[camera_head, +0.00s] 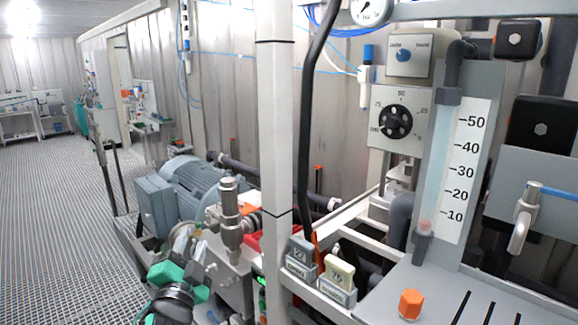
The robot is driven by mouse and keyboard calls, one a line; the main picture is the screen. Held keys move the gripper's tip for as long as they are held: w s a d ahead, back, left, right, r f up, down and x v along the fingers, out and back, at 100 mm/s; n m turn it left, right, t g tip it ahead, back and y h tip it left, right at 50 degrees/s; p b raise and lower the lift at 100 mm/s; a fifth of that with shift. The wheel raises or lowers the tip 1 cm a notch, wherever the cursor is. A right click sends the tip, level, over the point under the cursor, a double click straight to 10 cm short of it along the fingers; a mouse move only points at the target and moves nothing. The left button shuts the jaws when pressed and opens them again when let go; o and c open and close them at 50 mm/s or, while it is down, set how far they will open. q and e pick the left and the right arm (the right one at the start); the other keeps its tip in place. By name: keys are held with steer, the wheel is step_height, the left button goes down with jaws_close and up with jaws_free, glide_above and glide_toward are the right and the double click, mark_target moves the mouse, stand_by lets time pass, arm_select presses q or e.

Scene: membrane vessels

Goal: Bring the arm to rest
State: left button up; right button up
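My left arm and gripper (188,277) show at the bottom, left of the white post, as green and black parts. They are in front of the metal pump fittings, and no object can be made out in the gripper. The fingers are too small and crowded against the machinery to tell whether they are open or shut. I cannot tell whether they touch the fittings behind. My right gripper is not in view.
A white post (275,120) stands just right of the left gripper. Behind it are a blue-grey motor (195,185) and a metal valve (230,215). A panel with a dial (395,121) and a level scale (462,170) fill the right. The grated floor (50,230) at left is clear.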

arm_select(q)
steer(key=s+a+f+n+g, duration=0.25)
steer(key=s+f+g, duration=0.3)
steer(key=f, duration=0.65)
steer(key=s+a+f+n+g, duration=0.1)
steer(key=s+f+n+g, duration=0.3)
steer(key=s+f, duration=0.5)
steer(key=s+f+n+g, duration=0.1)
steer(key=s+f+g, duration=0.3)
steer(key=s+f, duration=0.45)
steer(key=s+f+n+g, duration=0.2)
steer(key=s+f+g, duration=0.25)
steer(key=s, duration=0.65)
step_height(320, 180, down, 33)
steer(key=s+a+f+g, duration=0.2)
steer(key=s+a+f, duration=0.1)
steer(key=s+f, duration=1.5)
steer(key=shift+s+f, duration=0.2)
steer(key=shift+s, duration=0.6)
